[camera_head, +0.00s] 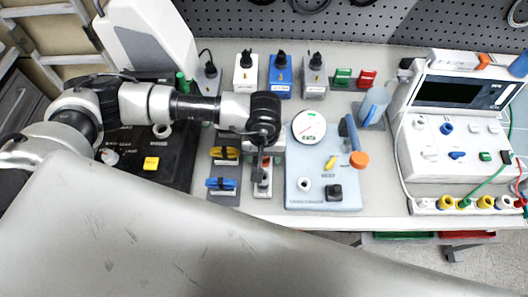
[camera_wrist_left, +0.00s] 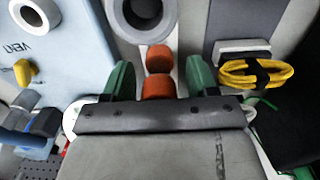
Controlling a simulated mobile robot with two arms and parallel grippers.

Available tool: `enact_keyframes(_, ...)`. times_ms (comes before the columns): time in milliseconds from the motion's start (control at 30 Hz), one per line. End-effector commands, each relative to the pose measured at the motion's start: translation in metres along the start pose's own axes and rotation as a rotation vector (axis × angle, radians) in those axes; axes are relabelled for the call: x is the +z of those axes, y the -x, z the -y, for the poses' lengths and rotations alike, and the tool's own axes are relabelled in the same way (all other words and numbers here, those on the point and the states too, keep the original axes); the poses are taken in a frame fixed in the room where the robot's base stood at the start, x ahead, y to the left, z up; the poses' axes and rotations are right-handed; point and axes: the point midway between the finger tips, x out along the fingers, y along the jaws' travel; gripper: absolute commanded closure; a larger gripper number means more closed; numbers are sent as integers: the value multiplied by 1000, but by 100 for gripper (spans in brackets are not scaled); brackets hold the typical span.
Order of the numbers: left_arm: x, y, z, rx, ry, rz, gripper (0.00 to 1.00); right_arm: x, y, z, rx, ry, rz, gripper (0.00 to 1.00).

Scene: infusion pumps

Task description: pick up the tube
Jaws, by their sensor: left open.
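My left gripper (camera_head: 262,170) points down over the middle of the bench, between the blue panel and the coils. In the left wrist view its two green fingers (camera_wrist_left: 159,78) stand apart, so it is open. An orange-red rounded piece (camera_wrist_left: 158,87) shows between them, with a similar one (camera_wrist_left: 159,58) just beyond; I cannot tell whether the fingers touch it. A yellow coil (camera_head: 225,153) lies left of the gripper and also shows in the wrist view (camera_wrist_left: 256,75). A blue coil (camera_head: 221,183) lies nearer. I cannot tell which item is the tube. My right gripper is out of view.
The pale blue panel (camera_head: 322,190) with a gauge (camera_head: 309,126) stands right of the gripper. A clear bluish cup (camera_head: 374,106) and a monitor (camera_head: 455,92) stand farther right. Several small boxes line the back below the pegboard (camera_head: 330,28). A black board (camera_head: 150,172) lies left.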

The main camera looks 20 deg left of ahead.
Motion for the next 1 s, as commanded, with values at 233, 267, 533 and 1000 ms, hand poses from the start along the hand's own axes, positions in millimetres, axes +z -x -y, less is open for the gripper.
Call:
enact_keyframes(233,0,-1,0,1,-1,0,45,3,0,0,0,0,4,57)
enact_keyframes(267,0,-1,0,1,-1,0,49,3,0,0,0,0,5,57)
enact_keyframes(533,0,-1,0,1,0,0,91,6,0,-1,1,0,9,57)
enact_keyframes(1000,-1,6,-1,3,0,-1,91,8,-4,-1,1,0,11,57)
